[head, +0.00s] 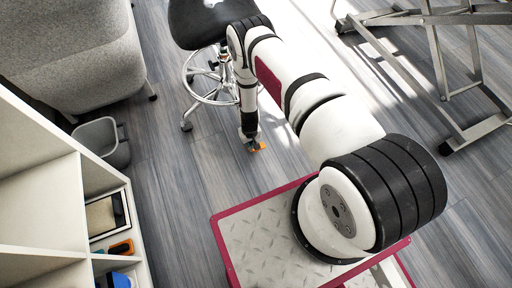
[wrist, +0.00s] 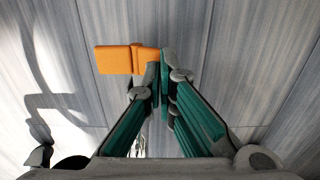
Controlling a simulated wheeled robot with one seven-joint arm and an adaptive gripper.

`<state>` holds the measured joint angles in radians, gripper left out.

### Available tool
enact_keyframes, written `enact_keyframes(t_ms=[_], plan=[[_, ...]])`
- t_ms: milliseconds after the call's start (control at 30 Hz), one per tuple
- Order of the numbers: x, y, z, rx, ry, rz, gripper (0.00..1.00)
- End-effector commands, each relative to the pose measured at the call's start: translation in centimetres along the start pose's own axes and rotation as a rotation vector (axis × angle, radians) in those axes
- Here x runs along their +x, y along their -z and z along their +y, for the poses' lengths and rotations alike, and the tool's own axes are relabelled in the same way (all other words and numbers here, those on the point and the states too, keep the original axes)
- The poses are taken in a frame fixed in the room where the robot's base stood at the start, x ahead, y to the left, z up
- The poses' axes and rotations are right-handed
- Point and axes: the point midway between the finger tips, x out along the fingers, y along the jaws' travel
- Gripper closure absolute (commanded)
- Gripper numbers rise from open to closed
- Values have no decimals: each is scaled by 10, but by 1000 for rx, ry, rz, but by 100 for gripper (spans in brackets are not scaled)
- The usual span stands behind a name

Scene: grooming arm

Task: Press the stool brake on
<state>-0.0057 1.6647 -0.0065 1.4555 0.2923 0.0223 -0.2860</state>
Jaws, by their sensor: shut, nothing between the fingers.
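The stool has a black seat (head: 200,22) and a chrome foot ring (head: 207,88) over a base on casters, at the top of the head view. A small orange brake pedal (head: 259,147) shows low, close to the floor, beside my gripper (head: 249,141). In the wrist view the orange pedal (wrist: 113,60) is a flat block left of my shut fingertips (wrist: 161,72), its narrow end right by them. I cannot tell whether they touch or whether the pedal is up or down. My arm hides part of the stool base.
A grey upholstered seat (head: 75,50) and a grey bin (head: 97,138) stand at left. A white shelf unit (head: 45,205) fills the lower left. A metal-legged frame (head: 437,60) stands at upper right. Wooden floor (head: 180,180) around the gripper is clear.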

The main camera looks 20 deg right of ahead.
Motion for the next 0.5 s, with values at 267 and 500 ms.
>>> enact_keyframes(t_ms=[267,500], plan=[[1,0,0,0,0,0,100],[8,1,0,0,0,0,100]])
